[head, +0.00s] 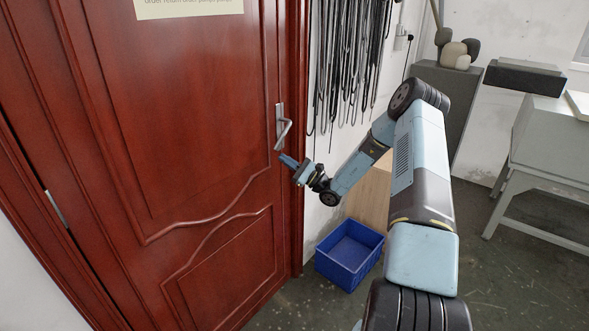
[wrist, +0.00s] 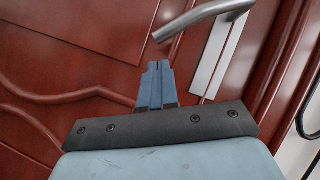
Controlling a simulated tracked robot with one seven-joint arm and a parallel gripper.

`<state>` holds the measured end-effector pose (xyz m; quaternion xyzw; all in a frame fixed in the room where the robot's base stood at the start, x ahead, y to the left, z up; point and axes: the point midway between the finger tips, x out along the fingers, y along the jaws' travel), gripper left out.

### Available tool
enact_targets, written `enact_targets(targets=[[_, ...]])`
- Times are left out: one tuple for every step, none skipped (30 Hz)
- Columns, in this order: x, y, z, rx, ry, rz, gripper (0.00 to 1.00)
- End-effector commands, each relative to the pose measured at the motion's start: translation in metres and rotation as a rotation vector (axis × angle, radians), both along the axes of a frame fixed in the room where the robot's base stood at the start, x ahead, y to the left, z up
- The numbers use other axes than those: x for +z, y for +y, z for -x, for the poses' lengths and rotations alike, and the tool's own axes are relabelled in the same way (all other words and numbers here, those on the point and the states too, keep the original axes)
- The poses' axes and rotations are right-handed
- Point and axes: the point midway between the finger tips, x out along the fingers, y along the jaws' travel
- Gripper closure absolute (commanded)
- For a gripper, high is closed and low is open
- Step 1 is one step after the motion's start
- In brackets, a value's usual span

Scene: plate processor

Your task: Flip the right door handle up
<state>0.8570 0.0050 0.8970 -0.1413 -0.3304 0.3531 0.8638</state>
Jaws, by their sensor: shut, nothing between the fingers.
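The red-brown wooden door (head: 190,130) is shut and fills the left of the head view. Its silver lever handle (head: 284,134) sits on a narrow metal plate near the door's right edge. In the wrist view the lever (wrist: 205,17) crosses the top, its free end pointing left and down. My gripper (head: 284,158) is shut and empty, just below the handle in the head view. In the wrist view its blue fingertips (wrist: 158,68) are together, just below the lever's free end. A small gap shows between them.
A blue crate (head: 349,254) stands on the floor right of the door, beside a wooden box (head: 370,195). Black cables (head: 345,60) hang on the wall behind my arm. A grey table (head: 550,140) stands at the right.

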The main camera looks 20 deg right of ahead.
Motion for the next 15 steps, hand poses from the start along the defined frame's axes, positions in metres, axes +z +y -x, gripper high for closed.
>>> enact_targets(targets=[[0.005,0.003,0.000,0.001,-0.001,0.001,1.00],[0.008,0.005,0.001,0.001,-0.001,0.001,1.00],[0.010,0.007,0.001,0.001,0.000,0.001,1.00],[0.012,0.008,0.002,0.001,0.000,0.001,1.00],[0.013,0.008,0.002,0.001,0.000,0.001,1.00],[0.014,0.009,0.002,0.002,0.001,0.001,1.00],[0.015,0.010,0.002,0.001,0.001,0.000,1.00],[0.016,0.010,0.002,0.001,0.000,0.001,1.00],[0.016,0.010,0.002,0.001,0.000,0.001,1.00],[0.016,0.010,0.002,0.001,0.000,0.001,1.00],[0.016,0.010,0.002,0.001,0.000,0.001,1.00],[0.016,0.010,0.002,0.001,0.000,0.001,1.00],[0.016,0.010,0.002,0.001,0.000,0.001,1.00],[0.016,0.010,0.002,0.001,0.000,0.001,1.00],[0.016,0.010,0.002,0.001,0.000,0.001,1.00]])
